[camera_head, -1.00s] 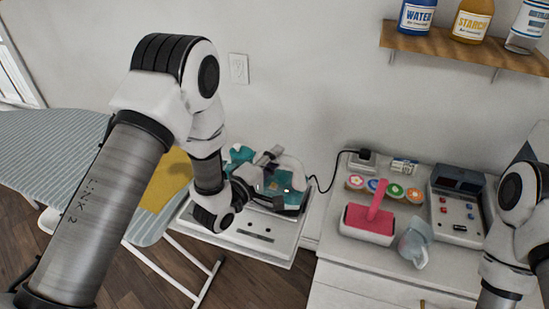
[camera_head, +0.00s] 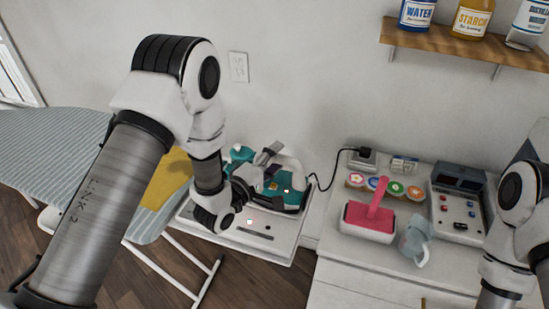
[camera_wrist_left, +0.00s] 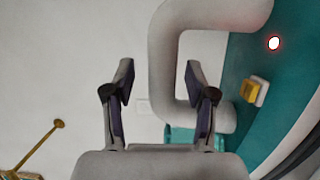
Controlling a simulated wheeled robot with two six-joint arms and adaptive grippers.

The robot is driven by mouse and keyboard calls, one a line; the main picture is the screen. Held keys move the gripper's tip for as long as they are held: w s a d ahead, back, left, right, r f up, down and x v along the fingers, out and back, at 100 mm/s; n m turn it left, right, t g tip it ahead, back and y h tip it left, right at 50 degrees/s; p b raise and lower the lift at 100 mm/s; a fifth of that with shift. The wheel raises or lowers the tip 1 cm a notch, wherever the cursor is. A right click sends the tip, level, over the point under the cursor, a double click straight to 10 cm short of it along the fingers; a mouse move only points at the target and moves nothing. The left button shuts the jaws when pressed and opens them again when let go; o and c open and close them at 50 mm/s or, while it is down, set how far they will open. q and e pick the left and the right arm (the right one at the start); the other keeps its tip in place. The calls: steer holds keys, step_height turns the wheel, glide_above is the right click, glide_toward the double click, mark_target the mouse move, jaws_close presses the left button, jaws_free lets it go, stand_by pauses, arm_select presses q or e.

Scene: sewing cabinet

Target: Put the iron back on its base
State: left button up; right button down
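The iron (camera_head: 292,198), teal and white with a pale handle, rests on the pale base (camera_head: 270,247) beside the cabinet. A red light shows on the base's front panel. My left gripper (camera_head: 270,157) is at the iron's handle, partly covering it. In the left wrist view my left gripper (camera_wrist_left: 160,100) is open, with its two fingers apart. The handle (camera_wrist_left: 165,75) shows between and beyond the fingertips, with no clear contact. The iron's teal body (camera_wrist_left: 240,80) with a lit red light is at the right there. My right gripper is out of view.
An ironing board (camera_head: 50,145) with a yellow cloth (camera_head: 166,182) stands at left. A shelf (camera_head: 460,44) holds bottles above. A black cord (camera_head: 327,186) runs to the iron.

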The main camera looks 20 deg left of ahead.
arm_select(q)
steer(key=shift+f, duration=0.15)
steer(key=shift+s+a, duration=0.1)
steer(key=shift+s, duration=0.15)
steer(key=v, duration=1.1)
steer(key=shift+s, duration=0.2)
steer(key=shift+a, duration=0.1)
